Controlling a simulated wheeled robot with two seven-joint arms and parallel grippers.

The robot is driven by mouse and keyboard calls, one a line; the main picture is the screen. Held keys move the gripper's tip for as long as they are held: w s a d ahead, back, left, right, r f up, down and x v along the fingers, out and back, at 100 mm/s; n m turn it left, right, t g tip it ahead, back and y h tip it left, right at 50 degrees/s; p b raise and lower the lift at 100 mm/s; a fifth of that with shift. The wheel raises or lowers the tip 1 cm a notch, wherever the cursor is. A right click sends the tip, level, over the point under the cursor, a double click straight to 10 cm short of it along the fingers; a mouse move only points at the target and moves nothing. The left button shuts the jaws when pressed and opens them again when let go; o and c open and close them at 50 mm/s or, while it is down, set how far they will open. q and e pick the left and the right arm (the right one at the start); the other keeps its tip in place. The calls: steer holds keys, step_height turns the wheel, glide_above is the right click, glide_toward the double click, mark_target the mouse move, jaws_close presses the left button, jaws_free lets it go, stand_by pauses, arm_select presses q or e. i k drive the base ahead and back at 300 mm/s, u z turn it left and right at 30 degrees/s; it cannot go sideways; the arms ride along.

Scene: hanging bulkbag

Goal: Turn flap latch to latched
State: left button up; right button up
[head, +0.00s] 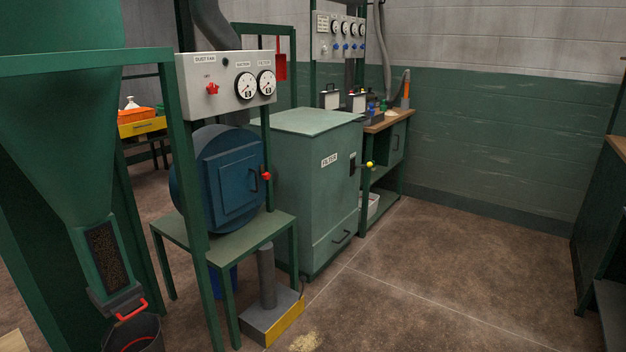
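A blue round housing (190,199) stands on a green table, with a square flap (231,180) on its front. The flap appears closed and has a dark handle (253,182) near its right side. A small red latch (267,176) sits at the flap's right edge; it is too small to tell its exact turn. Neither of my grippers is in view.
The green table (225,240) carries the housing. A grey pedestal (267,280) and a dark bucket (133,335) are in front. Floor at right is clear.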

mark_target(266, 175)
steer(key=z, duration=0.45)
steer(key=i, duration=1.5)
steer(key=u, duration=0.5)
steer(key=i, duration=0.95)
steer(key=u, duration=1.35)
steer(key=i, duration=0.25)
steer(key=u, duration=0.2)
